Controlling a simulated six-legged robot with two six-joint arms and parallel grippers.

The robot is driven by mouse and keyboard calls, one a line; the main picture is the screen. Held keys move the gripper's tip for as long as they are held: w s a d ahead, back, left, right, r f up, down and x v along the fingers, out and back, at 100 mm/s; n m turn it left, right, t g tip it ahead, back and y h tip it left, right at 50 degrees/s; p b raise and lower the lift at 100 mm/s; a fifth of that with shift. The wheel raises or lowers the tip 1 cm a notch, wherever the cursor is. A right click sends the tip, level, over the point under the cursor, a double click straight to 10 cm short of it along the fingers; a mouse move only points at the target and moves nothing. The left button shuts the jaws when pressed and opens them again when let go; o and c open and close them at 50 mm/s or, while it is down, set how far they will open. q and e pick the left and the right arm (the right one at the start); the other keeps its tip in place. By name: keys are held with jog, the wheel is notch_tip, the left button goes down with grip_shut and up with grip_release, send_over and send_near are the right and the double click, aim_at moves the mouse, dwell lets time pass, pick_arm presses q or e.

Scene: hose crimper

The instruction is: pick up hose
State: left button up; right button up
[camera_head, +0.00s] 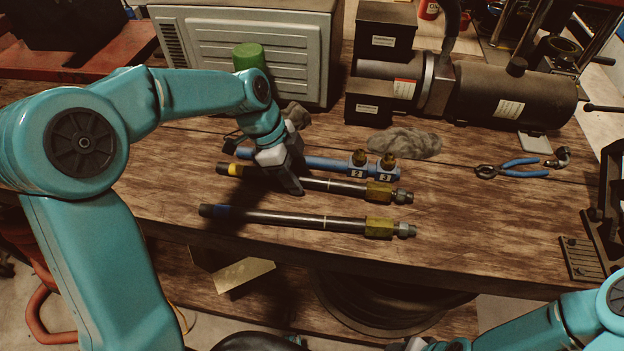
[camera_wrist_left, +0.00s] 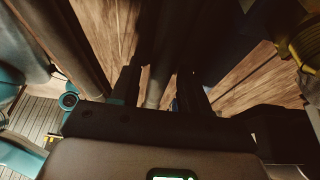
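Two dark hoses with brass and steel end fittings lie on the wooden bench. The nearer hose (camera_head: 285,217) has a blue band, the farther hose (camera_head: 340,186) a yellow band. My left gripper (camera_head: 290,187) is down over the yellow-banded hose, left of its middle, and hides part of it. In the left wrist view, a hose with a pale band (camera_wrist_left: 153,96) runs between the two fingers of my left gripper (camera_wrist_left: 158,92), with wood visible beside it, so they look open around it. Only part of my right arm shows; its gripper (camera_head: 408,344) is cut off at the bottom edge.
A blue tool with two numbered brass valves (camera_head: 320,163) lies just behind the hoses. A grey rag (camera_head: 404,142), blue-handled pliers (camera_head: 515,168) and a black cylindrical machine (camera_head: 510,97) are beyond. A green cylinder (camera_head: 248,56) stands by a grey cabinet (camera_head: 290,45). The bench's front edge is close.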

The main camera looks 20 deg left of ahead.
aim_at(297, 176)
pick_arm(q)
grip_shut()
jog(key=shift+w+r, duration=0.1)
jog(key=shift+r, duration=0.35)
notch_tip(297, 176, up, 19)
jog(key=p, duration=0.1)
jog(key=shift+d+p, duration=0.15)
jog(key=shift+p, duration=0.15)
